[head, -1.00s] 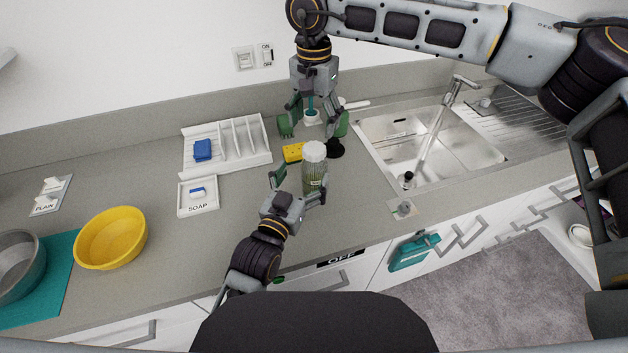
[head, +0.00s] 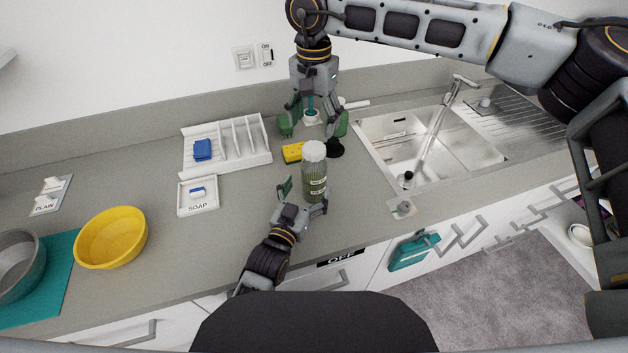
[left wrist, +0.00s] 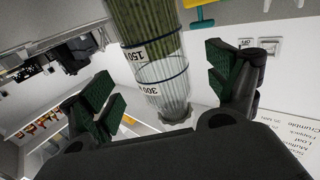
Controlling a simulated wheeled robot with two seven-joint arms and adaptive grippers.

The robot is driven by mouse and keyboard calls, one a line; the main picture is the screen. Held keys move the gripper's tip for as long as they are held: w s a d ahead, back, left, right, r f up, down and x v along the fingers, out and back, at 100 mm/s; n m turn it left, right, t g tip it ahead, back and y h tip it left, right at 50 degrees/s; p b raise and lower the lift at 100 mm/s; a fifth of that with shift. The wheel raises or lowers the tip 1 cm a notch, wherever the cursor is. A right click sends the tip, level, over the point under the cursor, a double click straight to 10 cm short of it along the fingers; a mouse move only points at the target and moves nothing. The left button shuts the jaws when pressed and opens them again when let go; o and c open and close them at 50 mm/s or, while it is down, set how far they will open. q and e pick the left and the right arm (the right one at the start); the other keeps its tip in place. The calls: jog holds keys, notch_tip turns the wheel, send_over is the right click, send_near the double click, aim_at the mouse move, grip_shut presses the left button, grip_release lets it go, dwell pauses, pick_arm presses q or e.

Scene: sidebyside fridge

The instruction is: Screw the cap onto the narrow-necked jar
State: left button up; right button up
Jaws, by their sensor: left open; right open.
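A tall clear jar (head: 314,186) with green contents stands upright on the counter. A white scalloped cap (head: 314,151) sits on its top; whether it is threaded tight I cannot tell. My left gripper (head: 303,196) is open at the jar's near side, low beside its body. In the left wrist view the jar (left wrist: 155,60) shows upside down with its "150" and "300" marks, between the spread fingers of the left gripper (left wrist: 160,78) with gaps on both sides. My right gripper (head: 312,128) is open, pointing down behind the jar, apart from the cap.
A yellow sponge (head: 292,152) and a black round piece (head: 335,148) lie behind the jar. A small white holder (head: 311,118) is between my right fingers. The sink (head: 400,140) is right; a white rack (head: 250,145), soap dish (head: 198,208) and yellow bowl (head: 111,238) are left.

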aim_at(314, 147)
pick_arm(q)
jog(key=shift+x, duration=2.6)
grip_shut()
pick_arm(e)
jog(key=shift+a+n, duration=0.1)
jog(key=shift+n, duration=2.1)
jog(key=shift+f, duration=0.15)
jog(key=shift+f, duration=3.9)
